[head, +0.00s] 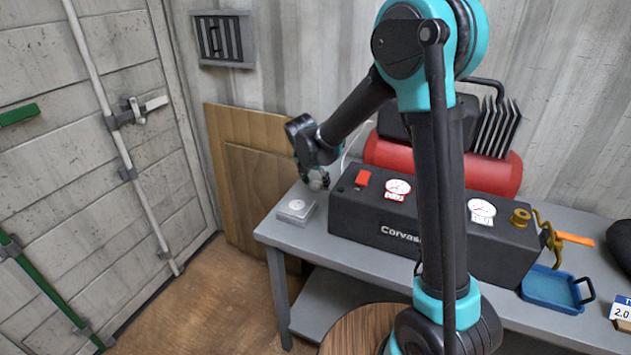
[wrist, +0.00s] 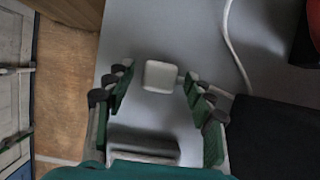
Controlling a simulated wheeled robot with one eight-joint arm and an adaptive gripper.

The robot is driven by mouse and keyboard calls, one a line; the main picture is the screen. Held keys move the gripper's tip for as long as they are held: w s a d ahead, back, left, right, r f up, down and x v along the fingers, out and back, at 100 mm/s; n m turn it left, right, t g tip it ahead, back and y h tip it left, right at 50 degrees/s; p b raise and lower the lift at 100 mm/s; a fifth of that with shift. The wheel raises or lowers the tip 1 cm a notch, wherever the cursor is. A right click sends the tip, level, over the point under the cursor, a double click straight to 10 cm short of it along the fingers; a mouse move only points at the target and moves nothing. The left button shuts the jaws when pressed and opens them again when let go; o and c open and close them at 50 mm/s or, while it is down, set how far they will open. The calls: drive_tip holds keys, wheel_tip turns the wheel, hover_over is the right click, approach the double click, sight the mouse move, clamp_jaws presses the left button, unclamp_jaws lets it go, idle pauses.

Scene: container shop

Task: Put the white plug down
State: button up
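The white plug (wrist: 160,76) is a small, rounded white block in the wrist view, between the tips of my gripper (wrist: 158,84). The green-padded fingers stand apart, with a gap showing on the plug's left; the right fingertip is very close to it. I cannot tell whether the plug rests on the grey table (wrist: 185,30) or is slightly above it. In the head view my gripper (head: 314,176) is low over the table's back left corner, and the plug is mostly hidden by the fingers.
A light grey box with a round socket (head: 297,208) sits at the table's left edge, just in front of my gripper. A black Corvas machine (head: 400,225) stands close on the right. A white cord (wrist: 232,45) curves behind. A blue tray (head: 553,290) lies farther right.

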drive_tip(key=shift+r, duration=0.35)
drive_tip(key=v, duration=1.2)
